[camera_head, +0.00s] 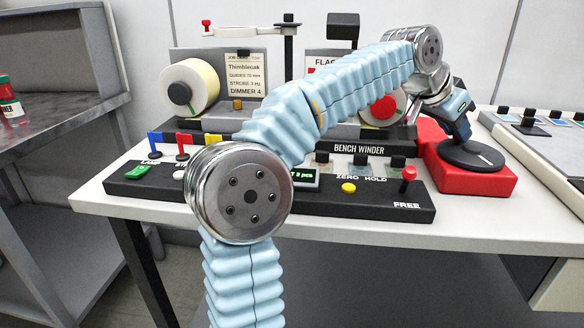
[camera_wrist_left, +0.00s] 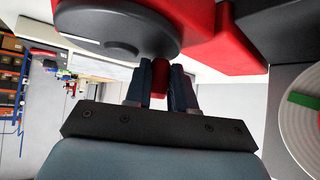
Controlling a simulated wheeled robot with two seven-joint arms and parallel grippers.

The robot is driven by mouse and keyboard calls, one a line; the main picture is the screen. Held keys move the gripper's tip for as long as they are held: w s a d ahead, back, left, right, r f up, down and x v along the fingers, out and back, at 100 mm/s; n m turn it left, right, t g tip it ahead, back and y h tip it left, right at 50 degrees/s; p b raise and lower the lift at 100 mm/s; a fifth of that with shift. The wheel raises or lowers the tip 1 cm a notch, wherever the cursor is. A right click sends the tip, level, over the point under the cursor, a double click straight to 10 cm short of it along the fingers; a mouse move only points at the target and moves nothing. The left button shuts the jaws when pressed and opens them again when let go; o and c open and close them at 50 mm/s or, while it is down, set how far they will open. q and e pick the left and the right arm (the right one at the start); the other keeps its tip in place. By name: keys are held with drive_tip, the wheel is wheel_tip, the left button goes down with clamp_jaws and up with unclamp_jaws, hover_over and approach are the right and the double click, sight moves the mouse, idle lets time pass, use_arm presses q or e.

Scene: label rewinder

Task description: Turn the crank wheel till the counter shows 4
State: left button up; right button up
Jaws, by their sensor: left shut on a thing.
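The crank wheel is a dark disc (camera_head: 470,156) with a pale mark, on a red base block (camera_head: 478,181) at the bench's right. My left gripper (camera_head: 461,132) reaches down over the wheel from above. In the left wrist view the wheel (camera_wrist_left: 110,22) is close. There my left gripper (camera_wrist_left: 160,88) has its fingers shut around the wheel's red handle (camera_wrist_left: 159,78). The counter (camera_head: 306,178) has green digits reading "3 pcs"; its left end is partly hidden by my arm. My right gripper is not in view.
My left arm crosses in front of the bench winder (camera_head: 362,150). A white label roll (camera_head: 190,86) and a job card (camera_head: 245,75) stand behind. A black control panel (camera_head: 390,204) with buttons and a red FREE lever (camera_head: 407,178) lies in front. A grey panel (camera_head: 545,150) stands right.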

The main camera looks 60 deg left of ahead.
use_arm(q)
drive_tip(key=w+d, duration=0.1)
drive_tip(key=d, duration=0.1)
drive_tip(key=w+d, duration=0.1)
drive_tip(key=d, duration=0.1)
drive_tip(key=shift+w+f, duration=0.1)
drive_tip(key=shift+w, duration=0.2)
drive_tip(key=shift+d, duration=0.3)
drive_tip(key=o, duration=0.8)
drive_tip(key=shift+w+r+v, duration=0.2)
drive_tip(key=shift+v, duration=1.25)
drive_tip(key=shift+w+r+v, duration=0.15)
drive_tip(key=shift+r+v, duration=0.05)
drive_tip(key=shift+v, duration=1.25)
drive_tip(key=shift+w+r+v, duration=0.2)
drive_tip(key=shift+v, duration=1.25)
drive_tip(key=shift+f, duration=0.1)
